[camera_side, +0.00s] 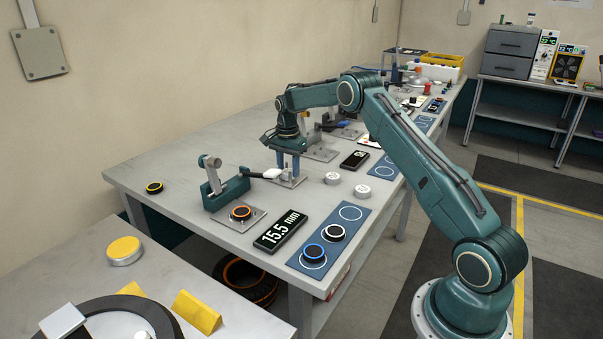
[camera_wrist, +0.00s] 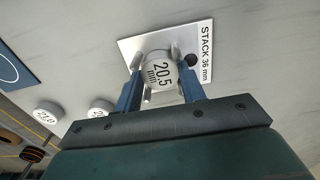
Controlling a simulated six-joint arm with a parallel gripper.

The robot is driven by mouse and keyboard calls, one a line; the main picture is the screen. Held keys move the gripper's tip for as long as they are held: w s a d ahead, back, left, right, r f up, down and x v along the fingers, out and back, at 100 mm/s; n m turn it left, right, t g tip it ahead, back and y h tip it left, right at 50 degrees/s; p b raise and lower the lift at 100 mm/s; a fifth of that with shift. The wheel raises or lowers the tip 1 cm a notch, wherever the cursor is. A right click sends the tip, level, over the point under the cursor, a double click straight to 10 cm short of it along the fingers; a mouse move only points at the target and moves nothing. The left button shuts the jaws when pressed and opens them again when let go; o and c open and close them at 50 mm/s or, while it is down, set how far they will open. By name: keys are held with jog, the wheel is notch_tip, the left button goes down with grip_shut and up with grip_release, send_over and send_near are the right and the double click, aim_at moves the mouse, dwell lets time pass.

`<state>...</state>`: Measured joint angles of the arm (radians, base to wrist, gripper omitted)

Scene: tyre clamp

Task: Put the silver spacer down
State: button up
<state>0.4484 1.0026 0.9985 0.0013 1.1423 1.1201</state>
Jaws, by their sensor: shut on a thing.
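My gripper (camera_side: 288,170) points down over a small silver plate (camera_side: 289,183) on the bench. In the wrist view its two blue fingers are shut on the round silver spacer (camera_wrist: 158,72), marked 20.5 mm, one finger on each side. The spacer is over the plate, which also shows in the wrist view (camera_wrist: 206,68) with the print STACK 36 mm. I cannot tell whether the spacer touches the plate. In the side view the fingers mostly hide the spacer.
Two pale spacers (camera_side: 332,178) (camera_side: 362,191) stand to the right; one reads 21.0 in the wrist view (camera_wrist: 46,113). A green clamp (camera_side: 229,192) is to the left. A 15.5 mm display (camera_side: 280,230) and a blue mat (camera_side: 352,213) with ringed discs are in front.

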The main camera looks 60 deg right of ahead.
aim_at(288, 171)
jog(key=shift+f, duration=0.15)
jog(key=o, duration=1)
notch_tip(288, 171, up, 12)
jog(key=shift+r, duration=0.2)
dwell(0.7)
